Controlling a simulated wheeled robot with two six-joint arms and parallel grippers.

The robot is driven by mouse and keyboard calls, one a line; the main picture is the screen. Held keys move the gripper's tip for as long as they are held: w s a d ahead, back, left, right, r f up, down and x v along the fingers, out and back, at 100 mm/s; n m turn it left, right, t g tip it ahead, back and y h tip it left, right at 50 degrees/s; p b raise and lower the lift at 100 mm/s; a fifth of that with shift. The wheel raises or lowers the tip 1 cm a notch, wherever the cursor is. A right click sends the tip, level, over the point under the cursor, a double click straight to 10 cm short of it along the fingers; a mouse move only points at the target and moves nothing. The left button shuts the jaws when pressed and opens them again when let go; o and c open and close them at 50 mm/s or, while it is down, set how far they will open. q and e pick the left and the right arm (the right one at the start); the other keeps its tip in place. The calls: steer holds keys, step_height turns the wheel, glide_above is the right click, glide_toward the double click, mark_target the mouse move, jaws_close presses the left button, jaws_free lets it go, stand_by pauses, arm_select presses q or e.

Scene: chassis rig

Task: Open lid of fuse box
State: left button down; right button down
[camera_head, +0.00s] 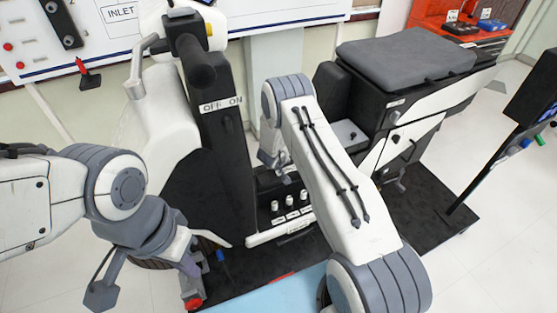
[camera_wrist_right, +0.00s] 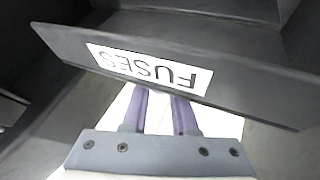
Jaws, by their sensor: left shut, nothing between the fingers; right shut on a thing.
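The fuse box lid (camera_wrist_right: 240,95) is a dark grey panel with a white "FUSES" label, upside down in the right wrist view. It lies slanted across that view. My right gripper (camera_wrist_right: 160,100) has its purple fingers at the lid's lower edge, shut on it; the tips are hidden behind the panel. In the head view my right arm reaches into the rig and its gripper is mostly hidden by the wrist; I cannot make out the lid there. My left gripper (camera_head: 188,266) is shut and empty, low at the left front of the rig.
The dark rig (camera_head: 222,140) has an "OFF ON" column and a row of white knobs (camera_head: 290,197). A padded grey seat (camera_head: 405,58) is at the right. A black stand (camera_head: 505,145) is at the far right. White floor (camera_head: 500,265) is clear at the lower right.

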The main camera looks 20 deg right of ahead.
steer(key=shift+w+a+f+p, duration=0.1)
steer(key=shift+w+f+p, duration=0.1)
steer(key=shift+w, duration=0.3)
steer(key=shift+w+a+f+p, duration=0.1)
steer(key=shift+w+f+p, duration=0.1)
steer(key=shift+w, duration=0.3)
steer(key=shift+s+f, duration=0.1)
steer(key=c, duration=0.7)
jaws_free()
steer(key=shift+d, duration=0.1)
steer(key=v, duration=1)
steer(key=shift+r, duration=0.3)
